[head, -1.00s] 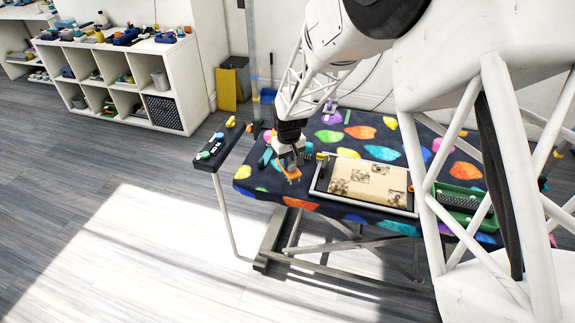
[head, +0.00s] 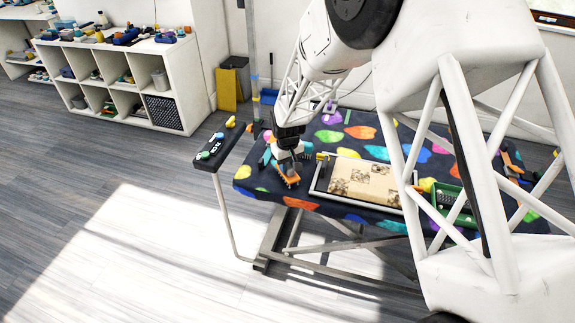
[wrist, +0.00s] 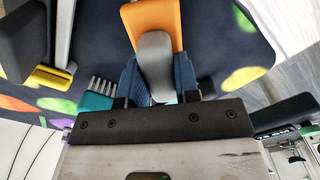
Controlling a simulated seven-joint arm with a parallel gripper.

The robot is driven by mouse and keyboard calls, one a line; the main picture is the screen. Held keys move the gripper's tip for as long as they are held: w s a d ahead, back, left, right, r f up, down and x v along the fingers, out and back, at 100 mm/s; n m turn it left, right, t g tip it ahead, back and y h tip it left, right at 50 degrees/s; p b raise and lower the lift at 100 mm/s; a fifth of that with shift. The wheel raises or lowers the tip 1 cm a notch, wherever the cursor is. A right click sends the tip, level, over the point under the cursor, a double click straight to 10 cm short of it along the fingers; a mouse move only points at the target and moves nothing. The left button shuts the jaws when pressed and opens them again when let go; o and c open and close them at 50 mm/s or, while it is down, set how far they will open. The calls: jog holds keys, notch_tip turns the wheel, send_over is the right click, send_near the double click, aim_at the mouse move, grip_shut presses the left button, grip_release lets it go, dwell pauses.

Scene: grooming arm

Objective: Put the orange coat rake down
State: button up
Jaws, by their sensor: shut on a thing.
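The orange coat rake (head: 286,171) is at the left end of the patterned table, just below my gripper (head: 288,160). In the wrist view its orange part (wrist: 153,18) and grey part (wrist: 155,55) reach out from between the blue fingertips of my gripper (wrist: 158,85). My gripper is shut on the rake. The rake is at or close above the table surface; I cannot tell whether it touches.
A teal comb-like tool (wrist: 97,95) lies close beside my gripper. A framed board (head: 318,190) with pictures lies right of it. A green crate (head: 437,201) stands further right. A small side shelf with knobs (head: 204,165) adjoins the table's left end.

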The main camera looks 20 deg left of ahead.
aim_at(288, 164)
jog(key=shift+f, duration=0.15)
jog(key=o, duration=0.8)
jog(key=shift+o, duration=0.2)
notch_tip(288, 164, up, 12)
dwell(0.6)
dwell(0.7)
